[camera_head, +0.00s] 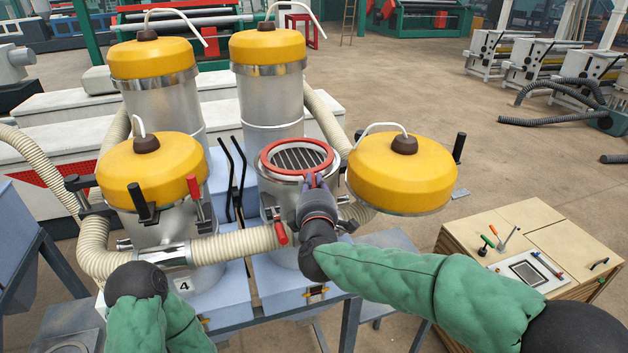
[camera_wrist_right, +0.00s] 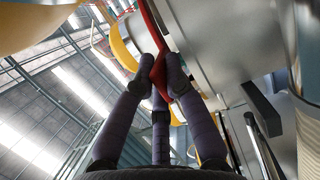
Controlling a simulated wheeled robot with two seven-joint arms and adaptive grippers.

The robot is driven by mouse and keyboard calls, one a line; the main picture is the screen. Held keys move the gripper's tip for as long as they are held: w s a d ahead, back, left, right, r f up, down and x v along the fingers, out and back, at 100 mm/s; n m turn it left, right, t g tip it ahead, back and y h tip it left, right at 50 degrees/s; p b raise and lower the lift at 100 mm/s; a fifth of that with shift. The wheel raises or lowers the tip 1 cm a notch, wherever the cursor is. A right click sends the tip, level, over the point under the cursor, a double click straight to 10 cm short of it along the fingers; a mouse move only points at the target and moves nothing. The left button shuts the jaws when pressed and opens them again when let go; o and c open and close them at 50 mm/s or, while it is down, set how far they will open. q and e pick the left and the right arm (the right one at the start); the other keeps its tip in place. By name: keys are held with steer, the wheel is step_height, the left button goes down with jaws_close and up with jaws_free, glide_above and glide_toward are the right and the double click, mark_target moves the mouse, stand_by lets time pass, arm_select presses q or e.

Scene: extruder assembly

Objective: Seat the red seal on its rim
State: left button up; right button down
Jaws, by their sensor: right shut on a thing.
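The red seal (camera_head: 296,141) is a ring at the top of the open metal vessel in the middle of the head view. It lies over or just above the vessel's rim (camera_head: 266,180), roughly level; I cannot tell whether it touches all round. A dark grille shows inside it. My right gripper (camera_head: 315,183) is at the near side of the ring, its fingers shut on the seal's near edge. In the right wrist view the fingers (camera_wrist_right: 160,78) close on the red seal (camera_wrist_right: 149,22). My left forearm shows at lower left, but its gripper is out of sight.
The swung-aside yellow lid (camera_head: 405,170) is close to the right of the ring. Three vessels with yellow lids (camera_head: 150,172) stand left and behind. A red-handled clamp (camera_head: 280,232) hangs below the rim. A wooden cabinet (camera_head: 540,250) with tools stands at right.

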steer(key=shift+f, duration=0.7)
stand_by(0.9)
steer(key=c, duration=1.2)
jaws_free()
